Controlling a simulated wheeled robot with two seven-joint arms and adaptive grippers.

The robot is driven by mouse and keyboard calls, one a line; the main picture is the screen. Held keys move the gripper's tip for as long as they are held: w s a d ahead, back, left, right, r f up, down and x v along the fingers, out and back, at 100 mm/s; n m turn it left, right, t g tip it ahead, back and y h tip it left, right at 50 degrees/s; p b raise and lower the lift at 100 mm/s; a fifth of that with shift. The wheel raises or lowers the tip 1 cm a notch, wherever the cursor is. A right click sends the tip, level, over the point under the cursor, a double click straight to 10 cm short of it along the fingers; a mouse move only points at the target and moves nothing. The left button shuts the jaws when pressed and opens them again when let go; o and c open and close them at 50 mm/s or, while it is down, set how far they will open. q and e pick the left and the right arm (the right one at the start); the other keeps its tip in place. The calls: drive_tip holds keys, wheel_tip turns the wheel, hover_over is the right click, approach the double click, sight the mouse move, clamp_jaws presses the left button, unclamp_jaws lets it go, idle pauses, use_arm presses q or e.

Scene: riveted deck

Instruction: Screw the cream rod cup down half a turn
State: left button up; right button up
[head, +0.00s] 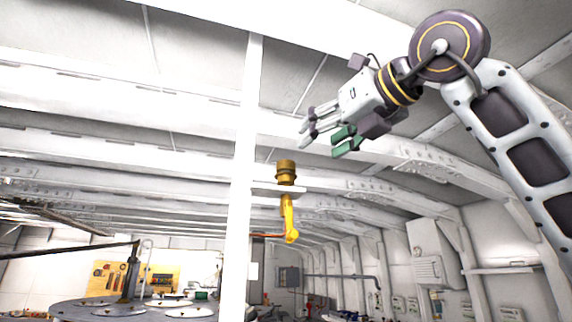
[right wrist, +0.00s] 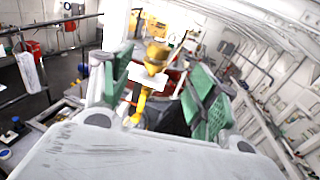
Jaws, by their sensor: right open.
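A brass-coloured cup (head: 286,173) sits upright on a small white bracket (head: 279,188) beside a white post, with a yellow piece (head: 290,220) hanging below it. I see no clearly cream cup; this is the only cup-like part I can make out. My right gripper (head: 322,140) is open and empty, above and to the right of the cup, apart from it. In the right wrist view the cup (right wrist: 157,53) shows beyond the gap between the green-padded fingers, with the white bracket (right wrist: 148,76) under it. My left gripper is out of view.
The white post (head: 240,180) stands just left of the cup. White ceiling beams (head: 400,150) run close behind my right gripper. A round grey table (head: 100,310) with a dark arm-like fixture (head: 131,270) is at lower left. A white wall box (head: 432,250) is at right.

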sight(290, 161)
drive_tip(key=shift+w, duration=0.15)
drive_tip(key=shift+p+x, duration=2.4)
drive_tip(key=shift+x, duration=4.35)
drive_tip(key=shift+a, duration=0.1)
drive_tip(key=c, duration=1)
drive_tip(key=shift+c, duration=0.2)
drive_tip(key=shift+m+t+h+b, duration=0.4)
drive_tip(key=shift+m+h+b, duration=0.1)
drive_tip(key=shift+h, duration=0.2)
